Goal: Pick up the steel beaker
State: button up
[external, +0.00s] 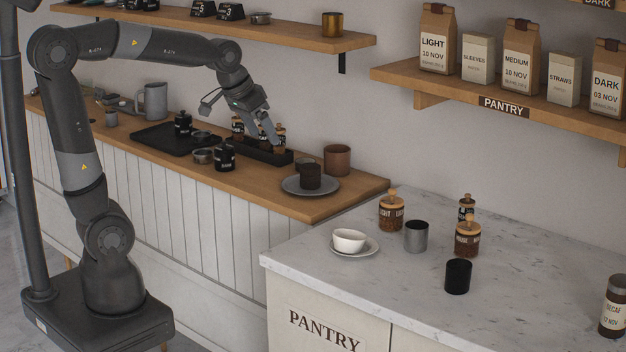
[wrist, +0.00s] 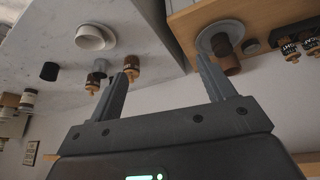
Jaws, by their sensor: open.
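The steel beaker (external: 416,236) is a plain grey metal cup. It stands upright on the marble counter, between the white bowl and a wooden-lidded jar. In the wrist view a small grey cup, likely the steel beaker (wrist: 100,65), shows left of my fingers, close to the jars and partly hidden. My gripper (external: 242,124) is open, with nothing seen between its fingers. It is above the wooden counter, well to the left of the beaker and apart from it. Its two spread fingers also show in the wrist view (wrist: 162,68).
A white bowl (external: 348,240) on a saucer, a black cup (external: 458,276) and lidded jars (external: 391,213) (external: 467,239) surround the beaker. A plate (external: 304,190) with a dark cup and a copper cup (external: 337,160) stand on the wooden counter. The pantry shelf (external: 540,102) overhangs behind.

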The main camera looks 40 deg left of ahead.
jog(key=w+d+f+m, duration=0.1)
jog(key=w+d+f, duration=0.1)
jog(key=w+d, duration=0.45)
jog(key=w+d+f+m, duration=0.1)
jog(key=w+d+f, duration=0.15)
jog(key=d, duration=0.65)
jog(key=m+g, duration=0.1)
jog(key=m, duration=0.2)
send_near(419, 232)
jog(key=w+a+f, duration=0.1)
jog(key=w+a, duration=0.1)
jog(key=shift+h, duration=0.4)
jog(key=x, duration=0.5)
jog(key=shift+a, duration=0.25)
jog(key=shift+x, duration=3)
jog(key=shift+w, duration=0.15)
jog(key=shift+c, duration=0.3)
jog(key=shift+r, duration=0.1)
jog(key=c, duration=1)
